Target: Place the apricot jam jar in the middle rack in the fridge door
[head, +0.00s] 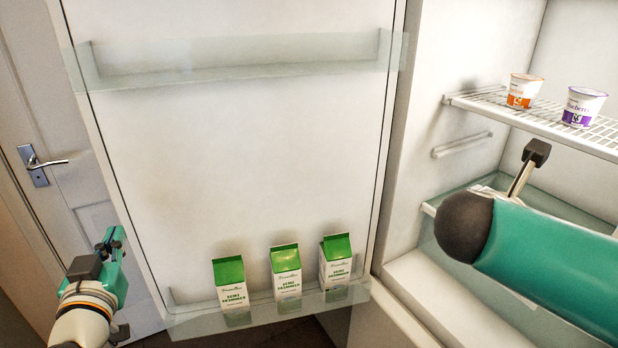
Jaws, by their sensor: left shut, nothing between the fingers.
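I see no apricot jam jar in this view. The fridge door (240,160) stands open in the middle. A clear rack (230,62) runs across its upper part and is empty. A lower clear rack (255,311) holds milk cartons. My left gripper (113,238) is shut and empty, at the lower left, in front of the door's left edge.
Three green-topped milk cartons (286,272) stand in the low rack. In the fridge, an orange-labelled cup (523,91) and a purple-labelled cup (583,106) stand on a wire shelf (485,101). A room door with a handle (40,165) is at the left.

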